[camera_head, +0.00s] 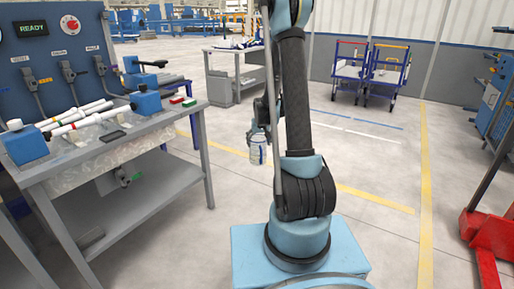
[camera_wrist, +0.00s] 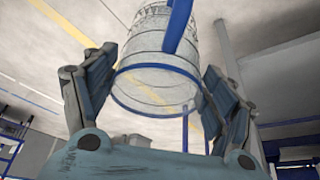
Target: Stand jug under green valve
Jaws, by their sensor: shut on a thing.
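The jug (camera_head: 258,151) is a clear vessel with blue bands and markings. It hangs upright in the air to the right of the grey workbench, above the floor. My gripper (camera_head: 259,134) is shut on it, partly hidden behind my arm. In the wrist view the jug (camera_wrist: 158,62) sits between the two fingers of my gripper (camera_wrist: 157,72), with a blue strip across its side. A small dark fitting with a green part (camera_head: 137,176) shows below the bench top; it may be the green valve. It is too small to be sure, and the jug is well apart from it.
The workbench (camera_head: 150,128) at left carries blue clamps, white-and-red pipes (camera_head: 85,118) and small red and green blocks. Its lower shelf (camera_head: 165,185) is mostly bare. Carts (camera_head: 368,70) stand far back. Red equipment (camera_head: 490,235) is at right. The middle floor is clear.

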